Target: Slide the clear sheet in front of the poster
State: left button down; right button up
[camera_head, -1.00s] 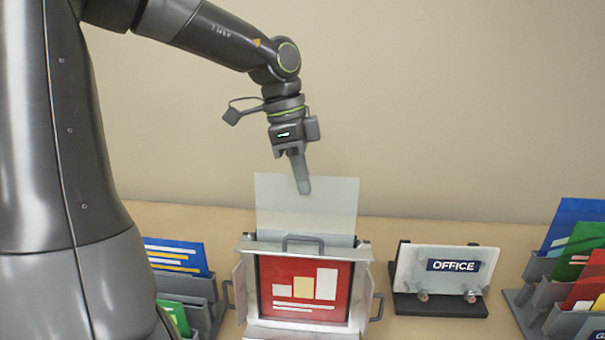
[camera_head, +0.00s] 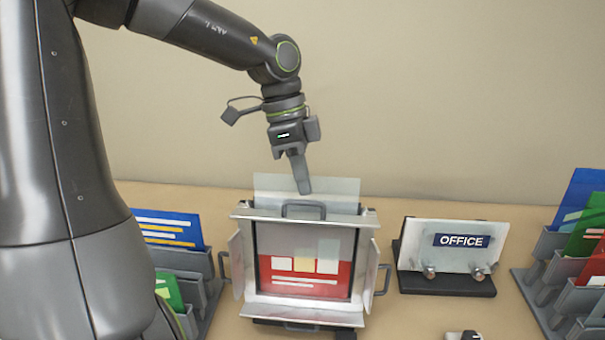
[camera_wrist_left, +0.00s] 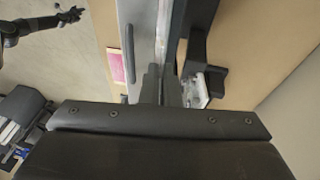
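A silver frame (camera_head: 362,230) stands upright on the table and holds a red poster (camera_head: 305,287) with a bar chart. The clear sheet (camera_head: 335,188) stands upright in the frame's top, its upper part sticking out above it. Its lower part covers the upper part of the poster with a pale grey haze. My left gripper (camera_head: 303,188) points down and is shut on the sheet near its top edge. The fingers also show edge-on in the left wrist view (camera_wrist_left: 160,85). A dark arm end, which looks like my right gripper (camera_wrist_left: 70,15), shows small in the wrist view.
The frame has side flaps (camera_head: 237,262) folded outward and handles (camera_head: 383,280). A sign reading OFFICE (camera_head: 462,240) sits on a dark stand to the right. Racks of coloured cards stand at far left (camera_head: 190,262) and far right (camera_head: 560,250). A small dark-and-white object (camera_head: 463,336) lies at the front.

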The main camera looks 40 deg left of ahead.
pick_arm(q)
jog(key=shift+s+f+b, duration=0.1)
jog(key=shift+f+b, duration=0.2)
jog(key=shift+f, duration=0.25)
jog(key=c, duration=2.1)
grip_release()
jog(key=o, duration=0.5)
jog(key=shift+r, duration=0.15)
jog(key=b+v, duration=0.1)
jog(key=v, duration=1.6)
